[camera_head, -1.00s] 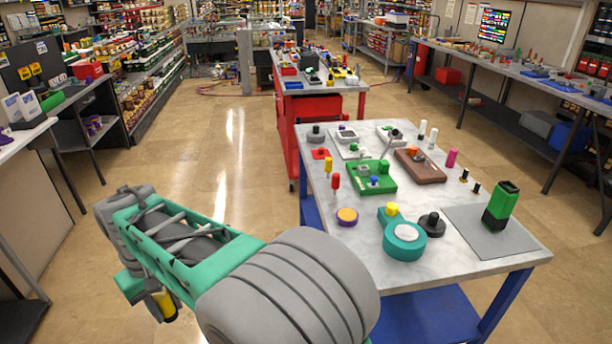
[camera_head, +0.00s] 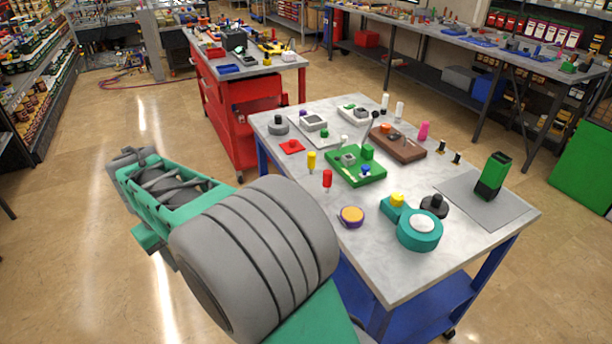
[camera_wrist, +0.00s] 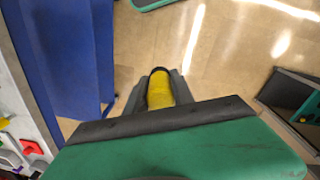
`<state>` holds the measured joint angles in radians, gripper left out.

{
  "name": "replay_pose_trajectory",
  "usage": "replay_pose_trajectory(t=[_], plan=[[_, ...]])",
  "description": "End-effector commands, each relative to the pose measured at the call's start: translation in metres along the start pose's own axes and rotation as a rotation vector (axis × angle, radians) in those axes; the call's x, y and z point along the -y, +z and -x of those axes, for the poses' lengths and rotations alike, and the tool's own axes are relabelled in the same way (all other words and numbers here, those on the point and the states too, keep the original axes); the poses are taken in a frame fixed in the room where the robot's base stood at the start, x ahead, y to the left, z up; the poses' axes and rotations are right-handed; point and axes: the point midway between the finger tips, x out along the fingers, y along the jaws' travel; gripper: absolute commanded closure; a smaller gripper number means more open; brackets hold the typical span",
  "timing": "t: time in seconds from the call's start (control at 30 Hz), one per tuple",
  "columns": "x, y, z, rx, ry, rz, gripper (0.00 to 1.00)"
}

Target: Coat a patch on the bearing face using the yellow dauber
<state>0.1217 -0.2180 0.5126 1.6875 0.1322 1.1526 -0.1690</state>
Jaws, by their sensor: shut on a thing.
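In the wrist view my gripper (camera_wrist: 158,90) is shut on a yellow cylinder with a dark end, apparently the yellow dauber (camera_wrist: 159,91). It is held over open floor, beside the blue table frame. The head view shows my arm at left, but the gripper and held dauber are hidden there. On the marble-topped table, a teal pump-like body (camera_head: 405,239) has a round pale face (camera_head: 422,223) on top, which may be the bearing face. A yellow knob (camera_head: 397,199) sits on its side lobe. My gripper is well apart from it.
The table (camera_head: 375,275) also holds a purple-orange disc (camera_head: 352,216), a black knobbed part (camera_head: 434,206), a green block (camera_head: 356,167), a red peg (camera_head: 327,179), a separate yellow peg (camera_head: 311,160), and a green-black device (camera_head: 494,175) on a grey mat. A red cart (camera_head: 240,110) stands behind.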

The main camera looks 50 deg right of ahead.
Motion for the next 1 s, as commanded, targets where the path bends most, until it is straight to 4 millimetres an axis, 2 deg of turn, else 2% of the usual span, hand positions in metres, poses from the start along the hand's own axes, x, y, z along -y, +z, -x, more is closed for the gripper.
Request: replay_pose_trajectory(t=[0.03, 0.13, 0.27, 0.4, 0.5, 0.6, 0.7, 0.8, 1.0], plan=[[-0.029, -0.004, 0.008, 0.006, 0.016, -0.036, 1.00], [-0.090, -0.006, 0.009, 0.013, 0.057, -0.098, 1.00], [-0.177, 0.006, 0.011, 0.024, 0.113, -0.176, 1.00], [-0.268, 0.041, 0.012, 0.041, 0.172, -0.252, 1.00], [-0.326, 0.077, 0.013, 0.054, 0.212, -0.302, 1.00], [-0.372, 0.115, 0.014, 0.066, 0.247, -0.343, 1.00], [-0.402, 0.146, 0.013, 0.075, 0.272, -0.371, 1.00], [-0.418, 0.165, 0.012, 0.081, 0.286, -0.386, 1.00], [-0.423, 0.172, 0.003, 0.082, 0.293, -0.390, 1.00]])
